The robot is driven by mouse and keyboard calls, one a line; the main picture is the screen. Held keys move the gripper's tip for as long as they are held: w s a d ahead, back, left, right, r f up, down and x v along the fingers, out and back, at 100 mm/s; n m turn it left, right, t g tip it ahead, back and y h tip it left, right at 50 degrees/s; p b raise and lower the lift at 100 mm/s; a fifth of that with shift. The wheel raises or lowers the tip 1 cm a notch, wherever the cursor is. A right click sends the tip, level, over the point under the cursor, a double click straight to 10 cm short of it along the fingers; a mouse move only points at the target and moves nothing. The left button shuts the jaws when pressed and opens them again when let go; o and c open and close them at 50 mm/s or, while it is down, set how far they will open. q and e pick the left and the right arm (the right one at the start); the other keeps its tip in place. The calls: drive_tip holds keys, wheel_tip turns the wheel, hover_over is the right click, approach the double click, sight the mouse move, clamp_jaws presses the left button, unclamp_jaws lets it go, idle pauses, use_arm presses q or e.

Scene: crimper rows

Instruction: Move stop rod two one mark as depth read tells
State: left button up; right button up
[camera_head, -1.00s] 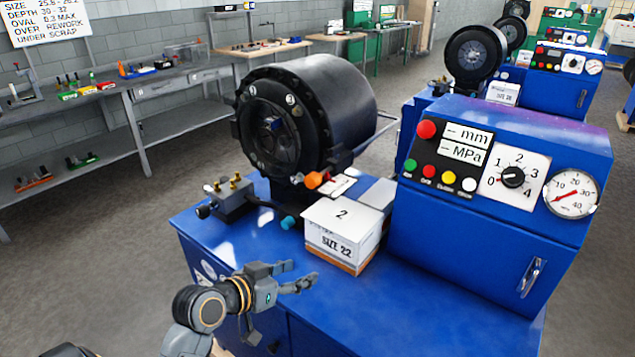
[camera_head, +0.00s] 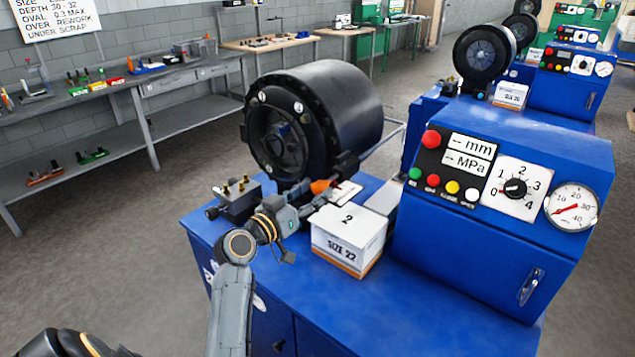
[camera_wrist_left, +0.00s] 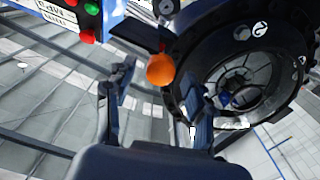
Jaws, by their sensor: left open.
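The orange knob (camera_head: 319,187), which looks like the end of a stop rod, is at the front of the black crimper head (camera_head: 320,115) on the near blue machine. It also shows as an orange ball in the left wrist view (camera_wrist_left: 160,70), ahead of the fingers and roughly between them. My left gripper (camera_head: 316,204) is open and empty just short of the knob, apart from it as far as I can tell. Its two fingers (camera_wrist_left: 160,98) stand spread in the wrist view. The panel display (camera_head: 468,154) shows dashes before mm and MPa. My right gripper is not in view.
A white box marked 2 and SIZE 22 (camera_head: 347,240) stands close right of my left gripper. A dark block with brass pins (camera_head: 236,197) is to its left. A dial (camera_head: 517,187) and gauge (camera_head: 573,208) are on the panel. The blue top's front right is clear.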

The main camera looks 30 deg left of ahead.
use_arm(q)
drive_tip(key=shift+w, duration=1.1)
clamp_jaws()
